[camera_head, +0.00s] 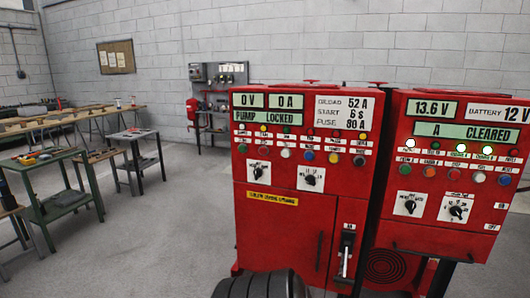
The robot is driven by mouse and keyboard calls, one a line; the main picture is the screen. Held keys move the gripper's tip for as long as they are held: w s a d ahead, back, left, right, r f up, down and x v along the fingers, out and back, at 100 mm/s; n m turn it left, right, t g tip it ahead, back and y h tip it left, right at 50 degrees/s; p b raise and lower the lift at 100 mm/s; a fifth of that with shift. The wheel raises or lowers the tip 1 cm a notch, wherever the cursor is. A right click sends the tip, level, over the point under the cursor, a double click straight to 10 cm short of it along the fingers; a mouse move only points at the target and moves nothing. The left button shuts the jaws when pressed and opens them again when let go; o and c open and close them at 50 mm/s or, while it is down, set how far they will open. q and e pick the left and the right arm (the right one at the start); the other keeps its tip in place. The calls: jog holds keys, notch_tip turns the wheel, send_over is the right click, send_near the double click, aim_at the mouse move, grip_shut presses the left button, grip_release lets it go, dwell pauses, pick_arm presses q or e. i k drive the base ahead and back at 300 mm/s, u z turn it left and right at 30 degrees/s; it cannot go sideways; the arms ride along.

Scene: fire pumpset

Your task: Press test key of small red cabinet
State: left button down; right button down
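Two red cabinets stand side by side in the head view. The smaller red cabinet (442,238) is on the right, partly cut off by the picture edge. Its displays read 13.6 V, BATTERY 12 V and "A CLEARED" (465,132). Below them is a lamp row with several lamps lit, then coloured buttons: green (405,169), orange-red (429,171), red (453,174), white (479,177) and blue (504,180). The button labels are too small to read, so I cannot tell which is the test key. Two rotary switches (410,205) sit lower. Neither gripper is in view.
The larger red cabinet (265,232) shows "PUMP LOCKED" and has a lever (346,250) low on its right. A dark gap separates the cabinets. Workbenches (50,180) stand at the left, and a grey tool panel (218,75) at the back. The floor at left centre is clear.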

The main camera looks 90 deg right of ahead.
aim_at(479, 178)
jog(key=z, duration=3.75)
jog(key=i, duration=1)
